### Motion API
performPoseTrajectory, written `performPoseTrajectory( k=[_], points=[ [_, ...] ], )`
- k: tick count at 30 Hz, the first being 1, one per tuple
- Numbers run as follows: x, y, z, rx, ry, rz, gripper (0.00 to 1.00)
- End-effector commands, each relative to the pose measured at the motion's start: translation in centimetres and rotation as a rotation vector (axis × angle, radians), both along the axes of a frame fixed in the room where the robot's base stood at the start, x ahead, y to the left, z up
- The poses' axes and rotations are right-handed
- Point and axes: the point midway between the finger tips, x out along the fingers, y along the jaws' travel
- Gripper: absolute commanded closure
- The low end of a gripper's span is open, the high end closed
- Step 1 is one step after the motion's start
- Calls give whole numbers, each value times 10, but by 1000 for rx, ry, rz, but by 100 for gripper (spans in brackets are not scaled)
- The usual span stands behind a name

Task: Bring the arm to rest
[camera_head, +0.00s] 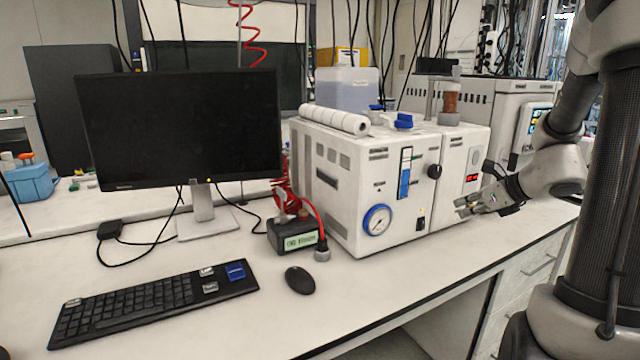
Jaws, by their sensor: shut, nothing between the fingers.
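My arm (556,168) stands at the right side of the head view, with its forearm reaching down and to the left. My gripper (462,207) is at its end, pointing left, in front of the right part of the white reactor unit (340,200). The gripper is shut and empty. It appears above the front part of the bench; whether it touches the unit cannot be told.
The reactor unit has a round gauge (377,220) and a black knob (434,171) near my gripper. A monitor (180,125), keyboard (150,305), mouse (299,280) and small display box (292,235) stand to the left. Bare bench (400,275) lies in front of the unit.

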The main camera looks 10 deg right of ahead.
Motion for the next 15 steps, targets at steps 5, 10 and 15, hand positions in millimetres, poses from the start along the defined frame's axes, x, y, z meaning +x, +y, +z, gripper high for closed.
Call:
performPoseTrajectory(
  k=[5, 10, 15],
  points=[
    [-31, 9, -19, -218, -4, 300, 100],
    [-104, 30, -24, -534, -14, 826, 100],
    [-172, 53, -3, -850, -69, 1400, 100]
  ],
)
